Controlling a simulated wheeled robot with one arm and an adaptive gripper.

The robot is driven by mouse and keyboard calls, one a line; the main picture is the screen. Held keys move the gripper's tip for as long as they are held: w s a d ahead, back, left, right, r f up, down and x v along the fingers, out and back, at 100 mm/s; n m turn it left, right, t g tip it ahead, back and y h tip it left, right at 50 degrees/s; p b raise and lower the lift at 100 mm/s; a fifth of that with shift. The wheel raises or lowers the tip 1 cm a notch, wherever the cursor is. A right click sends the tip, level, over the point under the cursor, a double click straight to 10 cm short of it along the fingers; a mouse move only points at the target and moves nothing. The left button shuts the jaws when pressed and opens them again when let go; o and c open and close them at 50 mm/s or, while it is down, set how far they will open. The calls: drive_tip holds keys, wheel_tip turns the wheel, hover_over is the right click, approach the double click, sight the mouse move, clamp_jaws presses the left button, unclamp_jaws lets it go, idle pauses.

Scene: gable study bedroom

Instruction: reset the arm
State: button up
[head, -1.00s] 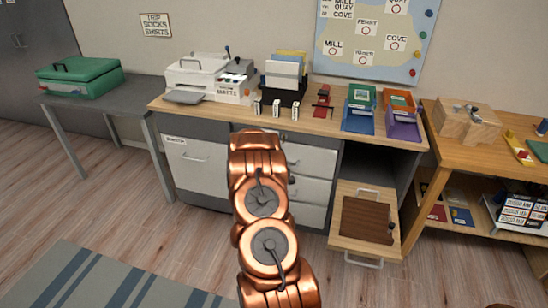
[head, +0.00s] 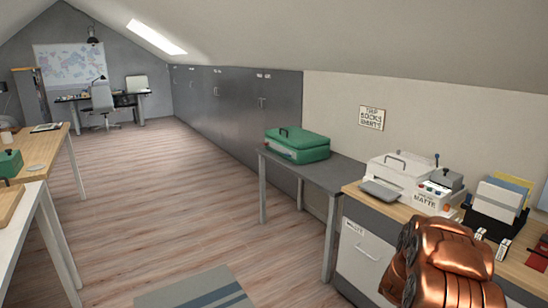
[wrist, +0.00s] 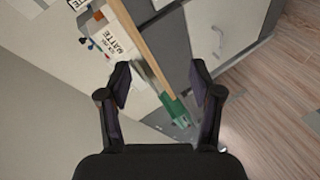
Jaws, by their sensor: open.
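My gripper (wrist: 160,84) shows in the wrist view with its two dark fingers spread apart and nothing held between them. Beyond the fingers, the wrist view shows a wooden counter edge (wrist: 142,42), a grey-white cabinet front (wrist: 228,30) and part of the green case (wrist: 176,112). In the head view my copper arm is folded at the lower right, in front of the counter. My gripper cannot be made out in that view.
The green case (head: 300,150) sits on a dark side table (head: 325,173). A white machine (head: 398,170) and a black file holder (head: 488,216) stand on the counter. Tables line the left. The wooden floor (head: 160,190) between is open, with a striped rug (head: 190,293) in front.

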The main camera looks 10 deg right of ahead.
drive_tip(key=s+a+r+g+y+p, duration=0.15)
drive_tip(key=a+r+y, duration=0.3)
drive_tip(key=a, duration=0.85)
drive_tip(key=a+r+y+p, duration=0.2)
drive_tip(key=a+r+y, duration=0.3)
drive_tip(key=a, duration=0.9)
drive_tip(key=s+a+r+m+g+y+p, duration=0.15)
drive_tip(key=s+a+r, duration=0.25)
drive_tip(key=s+a, duration=0.45)
drive_tip(key=s+a+r+g+p, duration=0.1)
drive_tip(key=s+a+r+g, duration=0.35)
drive_tip(key=s, duration=0.65)
drive_tip(key=s+a+r+m+g, duration=0.1)
drive_tip(key=s+r, duration=0.1)
drive_tip(key=s, duration=0.8)
drive_tip(key=s+a+r+g+p, duration=0.1)
drive_tip(key=s+a+r+g, duration=0.1)
drive_tip(key=s, duration=0.8)
drive_tip(key=shift+s+r+m+h, duration=0.25)
drive_tip(key=shift+r+m+h, duration=0.1)
drive_tip(key=shift+r, duration=0.1)
